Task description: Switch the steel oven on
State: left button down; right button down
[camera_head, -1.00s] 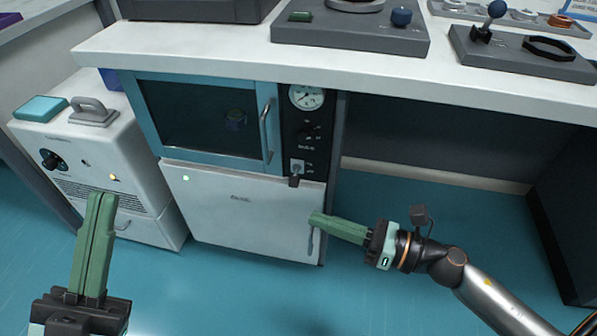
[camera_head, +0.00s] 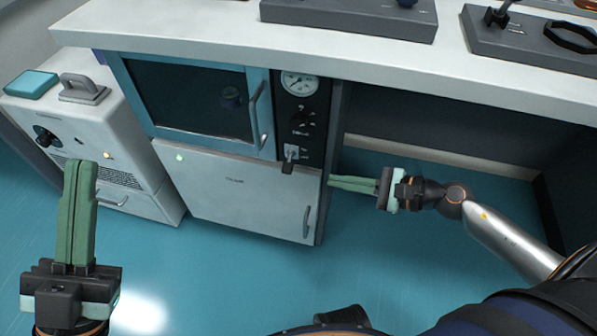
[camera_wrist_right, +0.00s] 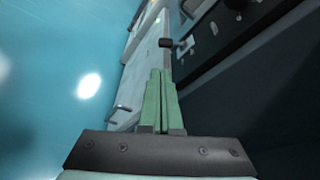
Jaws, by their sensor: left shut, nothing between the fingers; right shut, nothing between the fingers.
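The oven with a teal-framed dark window (camera_head: 190,100) stands under the bench. Its black control panel (camera_head: 314,128) carries a round gauge (camera_head: 299,82), a dark knob and, near the bottom, a lever switch (camera_head: 289,161) with a dark tip pointing down. My right gripper (camera_head: 332,183) is shut and empty, right of and a little below the lever, apart from it, by the cabinet's right edge. In the right wrist view, the shut fingers (camera_wrist_right: 160,75) point toward the panel, with the lever's black tip (camera_wrist_right: 167,43) just beyond them. My left gripper (camera_head: 80,165) is shut and empty at the left.
A white lower door (camera_head: 230,195) with a green light and a handle (camera_head: 306,221) is below the oven. A white box unit (camera_head: 120,150) stands left. The bench top (camera_head: 200,42) overhangs the oven. Open space lies under the bench to the right.

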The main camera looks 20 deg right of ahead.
aim_at(288, 168)
jog(key=shift+w+a, duration=0.1)
jog(key=x, duration=0.9)
jog(key=shift+w+a+f+b, duration=0.15)
jog(key=shift+w+a+b, duration=0.1)
jog(key=shift+a+b, duration=0.05)
jog(key=shift+s+m+p, duration=0.1)
jog(key=shift+m+p, duration=0.2)
jog(key=shift+p, duration=0.05)
